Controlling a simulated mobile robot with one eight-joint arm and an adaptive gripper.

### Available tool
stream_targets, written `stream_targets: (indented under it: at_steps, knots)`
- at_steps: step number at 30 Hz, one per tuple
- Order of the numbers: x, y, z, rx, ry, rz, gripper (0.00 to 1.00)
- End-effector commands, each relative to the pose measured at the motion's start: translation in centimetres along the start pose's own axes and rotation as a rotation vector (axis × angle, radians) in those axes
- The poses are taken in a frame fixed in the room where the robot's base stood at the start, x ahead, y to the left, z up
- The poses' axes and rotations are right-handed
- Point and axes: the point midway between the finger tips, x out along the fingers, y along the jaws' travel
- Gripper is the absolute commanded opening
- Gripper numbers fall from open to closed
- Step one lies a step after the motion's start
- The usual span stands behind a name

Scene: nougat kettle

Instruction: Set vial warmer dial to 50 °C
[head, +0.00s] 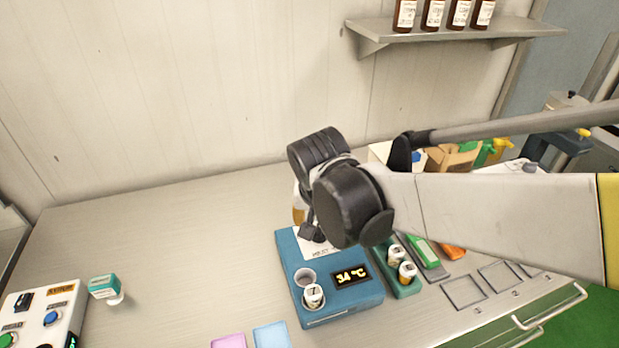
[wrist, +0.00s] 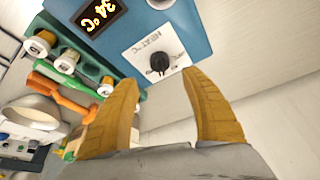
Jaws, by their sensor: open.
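The vial warmer (head: 352,292) is a blue box on the metal bench, and its display (head: 351,275) reads 34 °C. In the wrist view the display (wrist: 98,14) also reads 34 °C. The dial (wrist: 160,62) is a dark knob on a white plate marked "HEAT °C". In the head view my arm covers most of the dial area. My gripper (wrist: 168,104) has two yellow fingers, apart and empty. The dial lies beyond the fingertips, roughly between them in the wrist picture, and not touched as far as I can see. One capped vial (head: 313,294) sits in the warmer beside an empty well.
A green rack (head: 407,287) with white-capped vials stands right of the warmer. Green and orange tools lie beyond it. A white control box (head: 40,312) and a teal-topped item (head: 105,287) are at left. Brown bottles stand on a shelf (head: 460,36).

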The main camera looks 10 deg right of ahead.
Motion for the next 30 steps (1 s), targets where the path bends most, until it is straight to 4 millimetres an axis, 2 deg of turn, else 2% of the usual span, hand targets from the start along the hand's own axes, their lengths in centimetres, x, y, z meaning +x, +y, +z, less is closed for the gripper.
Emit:
stream_targets:
  at_steps: [3,6,20,23,30]
  knots:
    - [-2.1,0.0,0.0,-0.002,0.000,0.000,0.55]
    - [-3.2,0.0,0.0,-0.002,0.000,0.000,0.55]
    - [-3.9,0.3,0.1,-0.002,0.002,-0.002,0.55]
    - [-4.5,1.8,0.5,-0.012,0.013,-0.016,0.55]
    - [-7.1,8.6,4.0,-0.085,0.101,-0.075,0.55]
